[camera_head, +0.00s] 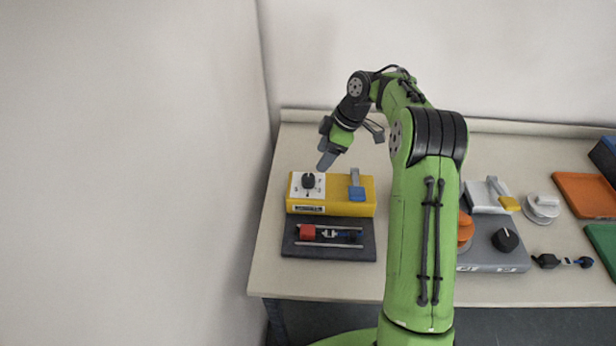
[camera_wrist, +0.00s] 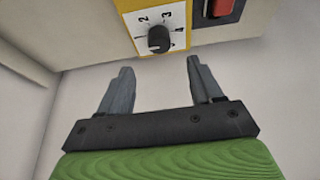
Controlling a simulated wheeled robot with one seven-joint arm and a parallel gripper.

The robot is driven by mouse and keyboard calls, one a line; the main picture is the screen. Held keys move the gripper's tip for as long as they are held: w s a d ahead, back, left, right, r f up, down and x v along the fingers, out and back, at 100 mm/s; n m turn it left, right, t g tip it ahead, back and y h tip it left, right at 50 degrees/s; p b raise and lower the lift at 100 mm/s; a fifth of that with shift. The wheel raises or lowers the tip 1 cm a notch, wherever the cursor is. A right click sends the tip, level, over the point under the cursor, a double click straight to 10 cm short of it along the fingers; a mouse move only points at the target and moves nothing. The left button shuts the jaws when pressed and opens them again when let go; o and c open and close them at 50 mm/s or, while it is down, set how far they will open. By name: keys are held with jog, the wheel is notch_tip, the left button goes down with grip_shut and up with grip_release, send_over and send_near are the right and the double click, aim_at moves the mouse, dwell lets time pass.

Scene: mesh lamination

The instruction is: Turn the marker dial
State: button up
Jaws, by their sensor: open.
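In the head view a black dial (camera_head: 308,181) sits on a white marked plate on top of a yellow box (camera_head: 335,208). In the wrist view a black round dial (camera_wrist: 158,40) sits on a white plate with numbers and a yellow border. My gripper (camera_head: 325,163) is above the back of the yellow box, right of and behind its dial, apart from it. In the wrist view my gripper (camera_wrist: 160,66) has its two fingers spread with nothing between them, and the dial shows beyond the gap between their tips.
A dark tray (camera_head: 290,247) with a red block (camera_head: 307,231) and rails lies in front. A grey box (camera_head: 485,262) with another black dial (camera_head: 506,240) is at right. A wall rises at left.

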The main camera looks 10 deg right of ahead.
aim_at(309, 177)
jog(key=b+x, duration=0.1)
jog(key=x, duration=0.8)
jog(key=shift+w+a+f+b, duration=0.1)
jog(key=shift+f+b, duration=0.15)
jog(key=shift+b, duration=0.05)
jog(key=shift+c, duration=0.3)
jog(key=c, duration=1)
